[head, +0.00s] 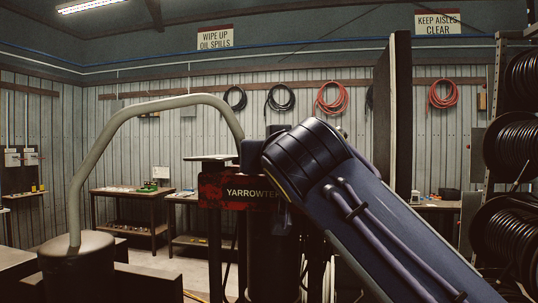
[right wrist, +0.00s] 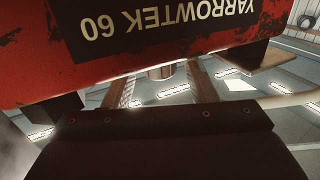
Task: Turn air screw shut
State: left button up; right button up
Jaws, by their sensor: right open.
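The red crimper with a black YARROWTEK label (head: 222,191) stands mid-view in the head view, its right side hidden by my right arm. In the right wrist view its red body (right wrist: 40,45) fills the top, with the lettering upside down. My right gripper (right wrist: 162,76) is open, its two textured fingers reaching up to the machine's lower edge. A small round pale piece (right wrist: 160,72) shows between the fingertips, partly covered by the red body. I cannot tell if it is the air screw, or whether the fingers touch it. My left gripper is out of view.
A grey bent pipe (head: 87,165) rises from a drum (head: 77,270) at the left. A tall dark panel (head: 400,120) stands behind my right arm. Hose reels (head: 510,140) fill a rack at the far right. Workbenches (head: 130,193) line the back wall.

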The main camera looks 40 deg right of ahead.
jog(key=b+v, duration=0.1)
jog(key=v, duration=0.6)
jog(key=shift+s+a, duration=0.2)
jog(key=shift+s, duration=0.15)
jog(key=shift+w, duration=0.1)
